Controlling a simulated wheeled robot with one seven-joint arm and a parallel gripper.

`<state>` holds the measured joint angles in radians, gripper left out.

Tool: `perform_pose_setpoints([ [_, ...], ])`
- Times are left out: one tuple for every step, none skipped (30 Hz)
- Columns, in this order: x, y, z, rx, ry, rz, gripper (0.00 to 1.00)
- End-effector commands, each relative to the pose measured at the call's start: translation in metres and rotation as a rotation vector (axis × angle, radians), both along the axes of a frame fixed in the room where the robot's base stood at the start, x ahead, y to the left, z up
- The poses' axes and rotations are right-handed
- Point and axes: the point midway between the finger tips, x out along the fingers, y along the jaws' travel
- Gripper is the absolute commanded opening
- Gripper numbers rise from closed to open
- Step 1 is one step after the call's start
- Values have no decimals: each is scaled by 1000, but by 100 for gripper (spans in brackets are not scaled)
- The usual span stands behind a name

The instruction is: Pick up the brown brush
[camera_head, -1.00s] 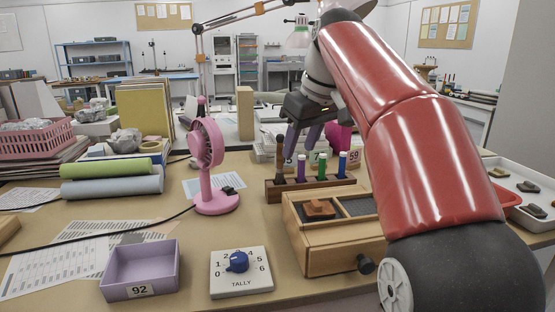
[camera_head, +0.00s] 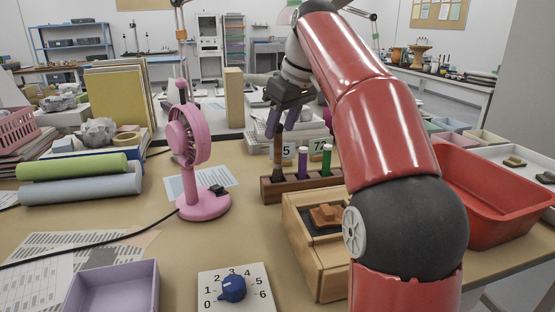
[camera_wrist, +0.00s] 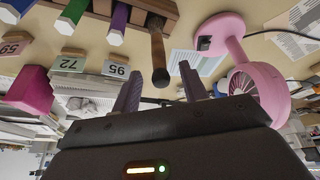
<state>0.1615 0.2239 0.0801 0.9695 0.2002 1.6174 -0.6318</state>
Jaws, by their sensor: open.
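The brown brush (camera_head: 278,156) stands upright in the leftmost place of a dark wooden rack (camera_head: 322,183). That end appears just beyond the fingertips, not gripped. My arm hides the right end of the rack in the head view.
A pink fan (camera_head: 200,165) stands left of the rack. A wooden box (camera_head: 312,260) with a brown sherd lies in front of it. Number cards (camera_head: 287,150) stand behind the rack. A red tub (camera_head: 490,195) is at right; a tally dial (camera_head: 235,290) is in front.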

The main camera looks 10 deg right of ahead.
Motion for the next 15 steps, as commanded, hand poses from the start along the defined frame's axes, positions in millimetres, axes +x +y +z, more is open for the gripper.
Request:
perform_pose_setpoints([
  [2, 2, -11, 0, 3, 2, 43],
  [4, 3, -15, 0, 3, 2, 43],
  [6, 4, -20, 0, 3, 2, 43],
  [7, 4, -22, -1, 2, 1, 43],
  [8, 5, -24, 0, 1, 1, 43],
  [9, 5, -26, -1, 1, 1, 43],
  [9, 6, -28, -1, 1, 1, 43],
  [10, 6, -28, -1, 1, 1, 43],
  [10, 6, -28, -1, 1, 0, 43],
  [10, 6, -28, -1, 1, 0, 43],
  [10, 6, -28, -1, 1, 0, 43],
  [10, 6, -28, -1, 1, 0, 43],
  [10, 6, -28, -1, 1, 0, 43],
  [10, 6, -28, -1, 1, 0, 43],
  [10, 6, -27, 0, 0, 0, 38],
])
